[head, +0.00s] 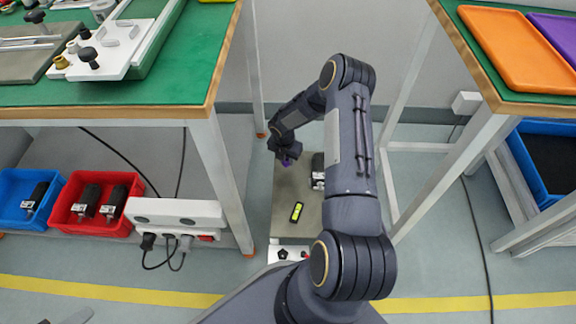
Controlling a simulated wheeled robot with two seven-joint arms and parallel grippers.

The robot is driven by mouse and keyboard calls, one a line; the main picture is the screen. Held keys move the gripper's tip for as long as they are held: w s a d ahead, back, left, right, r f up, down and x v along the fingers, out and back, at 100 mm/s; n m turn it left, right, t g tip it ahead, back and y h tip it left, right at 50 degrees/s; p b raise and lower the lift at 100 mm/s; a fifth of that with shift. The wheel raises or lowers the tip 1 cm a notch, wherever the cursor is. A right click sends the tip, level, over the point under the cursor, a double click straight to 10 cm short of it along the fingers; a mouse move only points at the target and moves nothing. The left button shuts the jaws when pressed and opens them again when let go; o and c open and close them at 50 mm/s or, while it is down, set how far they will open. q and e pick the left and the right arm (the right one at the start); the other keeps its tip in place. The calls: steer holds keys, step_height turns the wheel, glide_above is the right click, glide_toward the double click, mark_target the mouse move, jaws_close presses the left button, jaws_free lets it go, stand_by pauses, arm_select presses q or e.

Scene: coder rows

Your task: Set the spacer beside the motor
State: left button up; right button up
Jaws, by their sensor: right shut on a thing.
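My right gripper (285,156) is low over a grey board on the floor between the benches. It is shut on a small purple piece, likely the spacer (287,161), mostly hidden by the fingers. A motor (318,172), black with a silver end, stands on the board just to the right of the gripper, partly hidden behind my right arm. The purple piece and the motor are apart in the picture. I cannot tell whether the piece touches the board. My left gripper is not clearly in view.
The grey board (283,226) also bears a black device with a yellow-green face (297,212). At left, a red bin (75,226) and a blue bin (12,217) hold motors beside a power strip (178,213). Green-topped benches (200,60) flank both sides; an orange tray (515,50) lies at right.

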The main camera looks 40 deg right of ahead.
mark_target(288, 160)
steer(key=shift+d+f, duration=0.25)
steer(key=shift+f, duration=0.15)
steer(key=shift+d+f+b, duration=0.15)
steer(key=shift+f+b, duration=0.65)
steer(key=shift+f, duration=0.7)
steer(key=shift+f, duration=0.2)
steer(key=o, duration=1)
steer(key=shift+c, duration=0.2)
steer(key=shift+r, duration=0.1)
